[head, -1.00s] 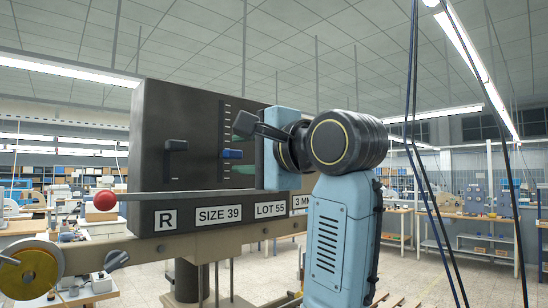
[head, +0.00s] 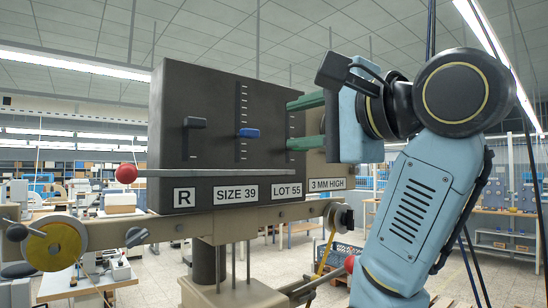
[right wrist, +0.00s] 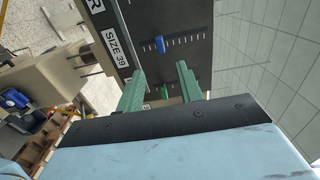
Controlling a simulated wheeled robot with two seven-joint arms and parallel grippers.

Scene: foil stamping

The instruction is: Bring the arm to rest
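My right gripper (head: 294,122) is open, its two green fingers apart, in front of the right part of the black panel (head: 215,92). A black slider knob (head: 195,122) and a blue slider knob (head: 248,133) stand in their slots left of the fingers. In the right wrist view the open gripper (right wrist: 160,82) has a small green knob (right wrist: 164,92) showing between the fingers, beyond them, with the blue knob (right wrist: 159,44) farther up. I see nothing held. The fingers hide part of the third slot in the head view. My left gripper is not in view.
A bar with a red ball end (head: 126,173) runs along the panel's lower front. Labels such as SIZE 39 (head: 235,194) sit below it. A beige beam (head: 160,228) with a yellow wheel (head: 55,246) crosses in front. Workbenches (head: 508,225) stand behind.

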